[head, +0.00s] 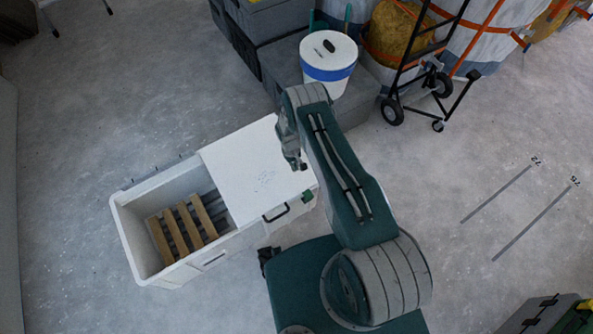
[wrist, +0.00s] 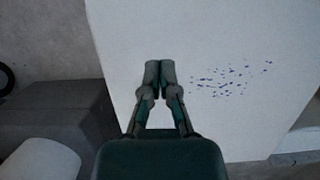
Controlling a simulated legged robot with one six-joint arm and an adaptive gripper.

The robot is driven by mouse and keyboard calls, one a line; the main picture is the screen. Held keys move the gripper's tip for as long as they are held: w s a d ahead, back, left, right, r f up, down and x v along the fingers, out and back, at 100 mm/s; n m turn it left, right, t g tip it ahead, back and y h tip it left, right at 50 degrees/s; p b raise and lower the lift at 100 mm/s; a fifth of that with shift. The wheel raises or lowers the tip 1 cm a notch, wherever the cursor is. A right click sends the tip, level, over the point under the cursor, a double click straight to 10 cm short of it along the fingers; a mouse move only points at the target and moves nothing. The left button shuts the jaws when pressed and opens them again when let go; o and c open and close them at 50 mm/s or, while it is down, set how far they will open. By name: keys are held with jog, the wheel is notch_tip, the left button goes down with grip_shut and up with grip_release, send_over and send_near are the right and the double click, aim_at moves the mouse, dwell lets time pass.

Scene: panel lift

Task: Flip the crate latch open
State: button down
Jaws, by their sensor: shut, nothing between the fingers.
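The white crate (head: 125,215) stands on the floor left of my body, and its left part is open. A white lid panel (head: 250,160) covers its right part; in the wrist view the panel (wrist: 220,40) fills much of the picture, with blue specks. A small green piece, perhaps the latch (head: 308,196), is at the panel's right front corner. A dark handle (head: 277,213) is on the crate's near side. My gripper (head: 300,165) is over the panel's right part, behind the green piece. In the wrist view my gripper (wrist: 159,70) is shut and empty; contact with the panel cannot be told.
Wooden slats (head: 182,231) lie inside the crate's open part. A white bucket with a blue band (head: 328,62) stands on a grey box (head: 285,65) behind the crate. A hand truck (head: 425,75) stands at the back right.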

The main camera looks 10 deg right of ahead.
aim_at(302, 190)
jog(key=x, duration=0.7)
jog(key=shift+a+f, duration=0.1)
jog(key=shift+f, duration=0.1)
jog(key=shift+s+f, duration=0.1)
jog(key=shift+s, duration=0.15)
jog(key=shift+s+d, duration=0.35)
jog(key=shift+s, duration=0.55)
jog(key=shift+s+d, duration=0.35)
jog(key=shift+s, duration=0.5)
jog(key=shift+s+a, duration=0.1)
jog(key=shift+a, duration=0.1)
